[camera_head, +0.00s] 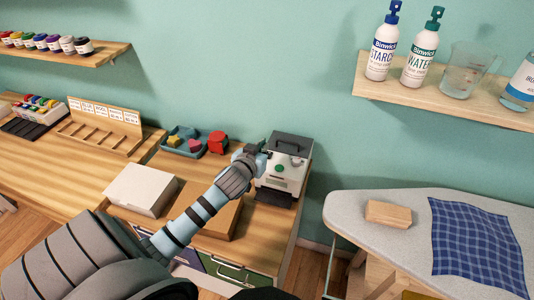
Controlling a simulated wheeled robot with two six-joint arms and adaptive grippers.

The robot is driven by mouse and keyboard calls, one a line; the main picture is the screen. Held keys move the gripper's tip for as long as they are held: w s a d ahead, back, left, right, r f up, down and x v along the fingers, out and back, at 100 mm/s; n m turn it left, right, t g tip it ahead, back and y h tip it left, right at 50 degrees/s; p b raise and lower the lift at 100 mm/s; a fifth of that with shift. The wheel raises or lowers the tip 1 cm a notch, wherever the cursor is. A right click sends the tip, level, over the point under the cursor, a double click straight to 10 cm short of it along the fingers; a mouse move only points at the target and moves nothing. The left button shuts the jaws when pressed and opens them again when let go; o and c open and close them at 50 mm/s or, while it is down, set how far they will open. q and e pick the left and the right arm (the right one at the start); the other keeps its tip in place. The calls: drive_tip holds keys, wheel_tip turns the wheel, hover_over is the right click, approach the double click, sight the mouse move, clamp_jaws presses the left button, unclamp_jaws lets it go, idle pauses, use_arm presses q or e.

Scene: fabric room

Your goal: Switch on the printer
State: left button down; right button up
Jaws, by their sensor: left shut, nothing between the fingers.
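The printer (291,148) is a white box with a dark grey lid and handle on top. It stands at the right end of the wooden desk, against the wall. A green round button (279,169) and smaller dark details show on its front. My left arm reaches in from the lower left, and my left gripper (262,153) is at the printer's upper left front. The gripper is shut and empty. Whether it touches the printer cannot be told. It hides part of the printer's left side. My right gripper is not in view.
A white box (142,190) and a brown board (222,222) lie on the desk (165,158). A blue tray (174,139) and a red object (218,142) stand behind my arm. An ironing board (385,240) is at right, below a shelf (430,97) with bottles.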

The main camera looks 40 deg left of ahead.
use_arm(q)
drive_tip(key=x, duration=0.4)
drive_tip(key=f, duration=0.2)
drive_tip(key=f+b, duration=0.1)
drive_tip(key=shift+w+f, duration=0.25)
drive_tip(key=shift+f, duration=0.1)
drive_tip(key=shift+s+f, duration=0.2)
drive_tip(key=shift+f, duration=0.1)
